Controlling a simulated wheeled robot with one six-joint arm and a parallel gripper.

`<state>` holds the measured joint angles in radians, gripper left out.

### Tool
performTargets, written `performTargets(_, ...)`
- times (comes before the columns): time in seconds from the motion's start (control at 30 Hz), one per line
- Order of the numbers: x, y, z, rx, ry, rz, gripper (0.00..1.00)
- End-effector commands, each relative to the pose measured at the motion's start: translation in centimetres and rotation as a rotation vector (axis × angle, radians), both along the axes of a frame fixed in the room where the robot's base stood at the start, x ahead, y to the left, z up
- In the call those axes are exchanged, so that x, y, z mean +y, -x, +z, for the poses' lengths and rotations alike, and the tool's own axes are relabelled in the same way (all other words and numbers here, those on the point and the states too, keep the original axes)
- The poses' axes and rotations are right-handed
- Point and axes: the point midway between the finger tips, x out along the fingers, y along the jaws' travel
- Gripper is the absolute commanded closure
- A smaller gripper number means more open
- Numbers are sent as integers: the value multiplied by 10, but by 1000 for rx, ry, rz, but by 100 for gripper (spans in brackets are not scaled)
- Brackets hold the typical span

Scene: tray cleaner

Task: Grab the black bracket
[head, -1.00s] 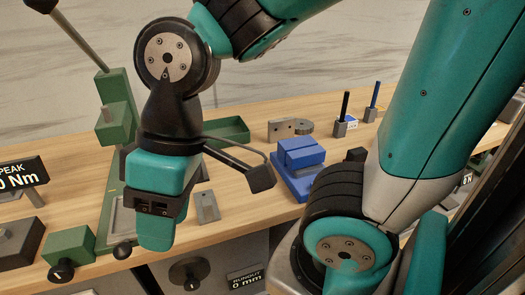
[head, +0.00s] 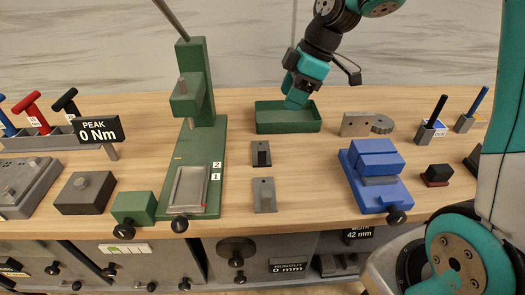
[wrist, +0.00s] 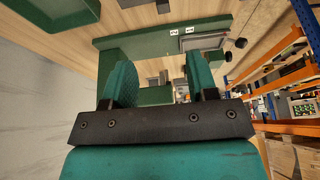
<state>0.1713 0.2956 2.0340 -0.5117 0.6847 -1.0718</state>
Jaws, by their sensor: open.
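A dark bracket (head: 261,153), small with an upright part, lies on the wooden bench just in front of the green tray (head: 288,128). A lighter grey bracket (head: 264,195) with a hole lies nearer the bench's front edge. My gripper (head: 297,104) hangs over the green tray, behind the dark bracket and apart from it. In the wrist view my gripper (wrist: 161,76) has its two teal fingers spread with a gap between them. Small grey and dark shapes show beyond the gap, partly hidden by the fingers; I cannot tell which bracket is which there.
A tall green press (head: 195,110) stands left of the brackets, its base plate marked 1 and 2. A blue vise (head: 376,170) stands to the right, with grey metal parts (head: 362,124) behind it. The bench between brackets and vise is clear.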

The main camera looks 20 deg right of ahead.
Motion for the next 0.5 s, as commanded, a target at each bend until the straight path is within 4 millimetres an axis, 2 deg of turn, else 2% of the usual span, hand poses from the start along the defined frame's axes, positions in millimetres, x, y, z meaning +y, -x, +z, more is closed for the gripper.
performTargets(0.3, 26, -6, -64, 6, 0, 7, 47)
performTargets(0.5, 38, -11, -96, 3, 0, 6, 47)
